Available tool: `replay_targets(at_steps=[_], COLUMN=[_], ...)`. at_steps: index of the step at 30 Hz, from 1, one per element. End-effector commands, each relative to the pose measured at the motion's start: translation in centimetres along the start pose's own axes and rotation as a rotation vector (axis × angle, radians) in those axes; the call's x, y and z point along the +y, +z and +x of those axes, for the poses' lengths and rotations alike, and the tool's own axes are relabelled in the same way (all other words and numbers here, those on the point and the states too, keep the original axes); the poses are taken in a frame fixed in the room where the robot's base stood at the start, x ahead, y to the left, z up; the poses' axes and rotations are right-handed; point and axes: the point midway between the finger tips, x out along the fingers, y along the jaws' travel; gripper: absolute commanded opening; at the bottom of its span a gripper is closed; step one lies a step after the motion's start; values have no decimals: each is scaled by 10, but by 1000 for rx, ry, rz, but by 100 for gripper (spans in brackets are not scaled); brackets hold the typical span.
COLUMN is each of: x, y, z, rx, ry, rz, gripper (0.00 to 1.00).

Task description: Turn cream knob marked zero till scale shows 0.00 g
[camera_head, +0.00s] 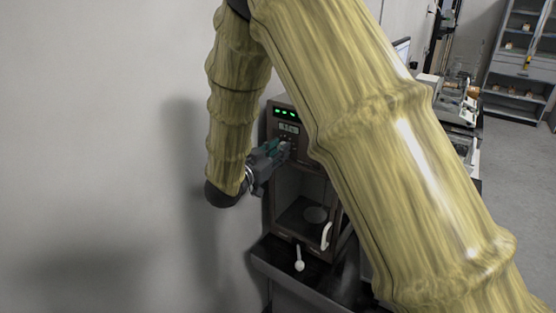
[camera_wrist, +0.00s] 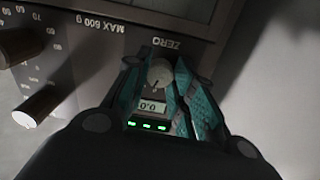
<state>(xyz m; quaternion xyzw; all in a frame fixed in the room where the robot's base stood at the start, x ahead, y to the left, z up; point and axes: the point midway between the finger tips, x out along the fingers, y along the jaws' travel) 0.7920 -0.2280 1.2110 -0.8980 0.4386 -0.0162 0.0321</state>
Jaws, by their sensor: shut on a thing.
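The scale (camera_head: 284,183) is a tall dark cabinet by the wall, with a lit display (camera_head: 289,128) whose digits are too small to read surely. In the wrist view the cream knob (camera_wrist: 160,73) sits beside the upside-down word ZERO. My gripper (camera_wrist: 168,82) has its teal fingers on both sides of this knob and is shut on it. The gripper also shows in the head view (camera_head: 282,149) at the panel. In the wrist view the display (camera_wrist: 152,107) shows upside-down digits like 0.0, partly hidden by the gripper.
Two more knobs, one dark (camera_wrist: 18,46) and one with a pale face (camera_wrist: 36,106), stand out from the panel at the left. Below the panel is an open chamber with a round pan (camera_head: 315,214), a pale handle (camera_head: 327,236) and a white lever (camera_head: 299,259).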

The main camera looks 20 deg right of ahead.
Motion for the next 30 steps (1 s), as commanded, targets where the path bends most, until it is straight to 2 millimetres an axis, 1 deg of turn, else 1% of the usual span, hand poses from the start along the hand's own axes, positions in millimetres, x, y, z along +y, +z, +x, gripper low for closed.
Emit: replay_targets(at_steps=[1, 6, 12, 28, 29, 30], x=[1, 1, 1, 0, 0, 0], y=[7, 7, 5, 4, 4, 4], z=[-1, -1, -1, -2, -2, -2], rx=[-4, -4, -5, -8, -8, -8], ry=[0, 0, 0, 0, 0, -1], rz=[31, 124, 196, 224, 224, 224], gripper=[1, 1, 1, 1, 27, 34])
